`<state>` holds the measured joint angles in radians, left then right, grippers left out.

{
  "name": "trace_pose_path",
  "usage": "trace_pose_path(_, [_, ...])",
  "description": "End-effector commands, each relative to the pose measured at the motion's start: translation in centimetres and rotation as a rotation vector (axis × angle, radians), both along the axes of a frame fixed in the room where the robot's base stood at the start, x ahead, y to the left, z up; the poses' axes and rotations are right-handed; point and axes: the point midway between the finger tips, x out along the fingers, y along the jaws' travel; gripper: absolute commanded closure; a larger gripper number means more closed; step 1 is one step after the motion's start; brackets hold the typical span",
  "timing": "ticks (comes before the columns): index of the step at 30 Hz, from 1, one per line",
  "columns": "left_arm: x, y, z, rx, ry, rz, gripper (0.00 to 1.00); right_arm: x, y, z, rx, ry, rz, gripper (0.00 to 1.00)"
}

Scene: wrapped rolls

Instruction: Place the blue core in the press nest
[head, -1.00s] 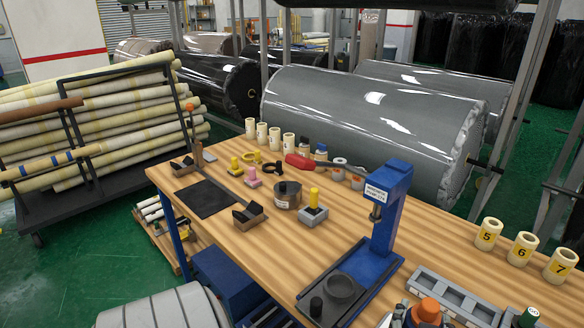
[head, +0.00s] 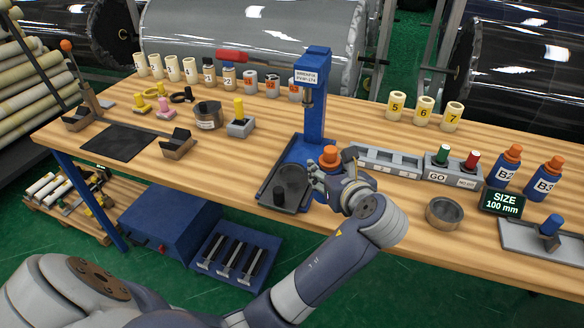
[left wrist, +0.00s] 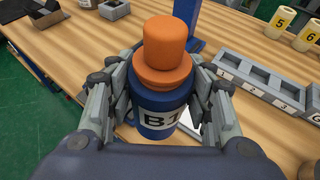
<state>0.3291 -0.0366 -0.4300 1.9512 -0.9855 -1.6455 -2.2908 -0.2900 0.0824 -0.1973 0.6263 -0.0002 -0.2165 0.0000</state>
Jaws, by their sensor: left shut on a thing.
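My left gripper (head: 322,180) is shut on a blue bottle with an orange cap (head: 330,156). In the left wrist view the bottle (left wrist: 160,110) stands upright between the fingers, its label partly readable as B1. The blue press (head: 314,100) stands left of and behind it. The press nest (head: 291,177), a dark round cup on the press base, is just left of my gripper and looks empty. A blue cylindrical piece (head: 550,225) sits on a grey plate at the far right; I cannot tell if it is the blue core. My right gripper is not in view.
A grey slotted rack (head: 390,162) lies right of my gripper, then a GO button box (head: 452,170). Bottles B2 (head: 506,168) and B3 (head: 547,180), a SIZE display (head: 503,201) and a metal ring (head: 444,213) stand farther right. A small black cylinder (head: 279,195) is by the nest.

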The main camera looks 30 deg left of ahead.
Motion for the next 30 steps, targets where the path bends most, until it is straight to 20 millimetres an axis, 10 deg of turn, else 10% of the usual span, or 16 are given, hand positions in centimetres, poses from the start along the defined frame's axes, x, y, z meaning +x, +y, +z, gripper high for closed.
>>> trace_pose_path(15, [4.6, 11.7, -0.9, 0.003, -0.001, 0.001, 0.8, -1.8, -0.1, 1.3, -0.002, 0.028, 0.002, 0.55])
trace_pose_path(30, [5.2, 13.2, -4.6, 0.001, 0.001, -0.001, 0.8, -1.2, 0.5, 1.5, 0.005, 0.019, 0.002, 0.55])
